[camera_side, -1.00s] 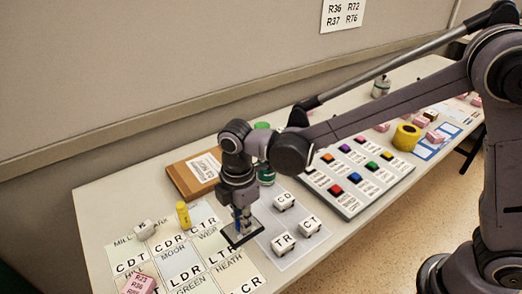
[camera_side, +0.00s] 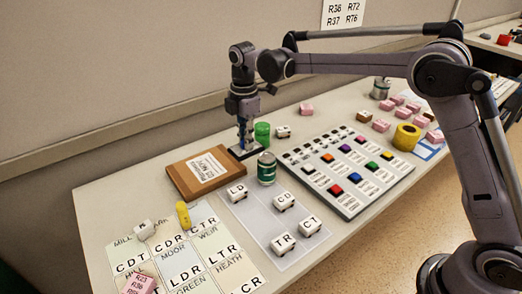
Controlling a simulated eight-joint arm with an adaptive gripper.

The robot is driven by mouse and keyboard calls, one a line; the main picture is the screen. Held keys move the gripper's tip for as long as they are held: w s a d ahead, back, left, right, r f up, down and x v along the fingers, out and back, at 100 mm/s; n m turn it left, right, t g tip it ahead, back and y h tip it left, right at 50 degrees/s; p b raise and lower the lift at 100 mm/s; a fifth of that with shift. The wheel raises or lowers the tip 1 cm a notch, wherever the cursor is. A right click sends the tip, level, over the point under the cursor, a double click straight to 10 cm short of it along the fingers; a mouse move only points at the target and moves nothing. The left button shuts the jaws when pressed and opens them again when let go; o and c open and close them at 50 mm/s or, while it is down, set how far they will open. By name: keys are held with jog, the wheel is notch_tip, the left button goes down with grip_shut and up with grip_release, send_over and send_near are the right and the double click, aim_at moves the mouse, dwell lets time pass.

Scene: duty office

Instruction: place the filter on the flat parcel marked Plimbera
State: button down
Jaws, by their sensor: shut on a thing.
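My gripper (camera_side: 245,143) is shut on the filter (camera_side: 246,152), a small flat dark square with a paler middle. It holds the filter roughly level at the right back corner of the flat parcel. The exact height and whether it overlaps the parcel are hard to tell. The parcel (camera_side: 180,180) is a flat brown box at the back left of the table, with a white label (camera_side: 206,167). The label's print is too small to read surely. Its top is bare apart from the label.
A green cylinder (camera_side: 262,132) and a dark green can (camera_side: 267,169) stand close to the right of the gripper. White lettered blocks, such as LD (camera_side: 237,193), stand on a grey mat (camera_side: 262,221) in front. A button panel (camera_side: 345,172) lies to the right.

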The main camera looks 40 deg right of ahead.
jog(key=w+d, duration=0.3)
jog(key=w, duration=0.1)
send_over(214, 178)
notch_tip(214, 178, down, 6)
jog(key=shift+d+f, duration=0.15)
jog(key=shift+f, duration=2.05)
jog(key=shift+f, duration=0.15)
jog(key=c, duration=1.4)
grip_release()
